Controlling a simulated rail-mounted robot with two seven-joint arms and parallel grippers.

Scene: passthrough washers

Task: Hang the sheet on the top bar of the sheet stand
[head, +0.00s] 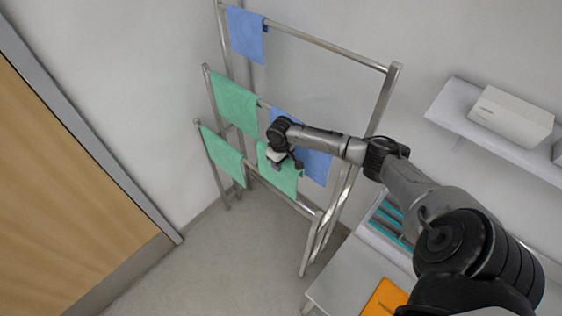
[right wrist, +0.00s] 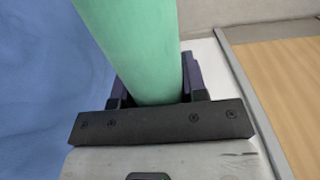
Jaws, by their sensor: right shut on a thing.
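The metal sheet stand (head: 328,44) leans near the wall with bars at several heights. On the top bar a blue sheet (head: 246,34) hangs at the left end, and the rest of that bar is bare. My right gripper (head: 283,160) is in front of the stand, well below the top bar. It is shut on a green sheet (head: 280,180), whose green cloth (right wrist: 135,45) fills the space between the fingers in the right wrist view. I cannot tell whether this sheet touches the lower bar. My left gripper is not in view.
Another green sheet (head: 234,101) and a blue sheet (head: 315,163) hang on the middle bar. A further green sheet (head: 222,153) hangs on the lower front bar. A wall shelf (head: 455,116) holds a white box (head: 511,114) at right. A wooden door (head: 60,190) is at left.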

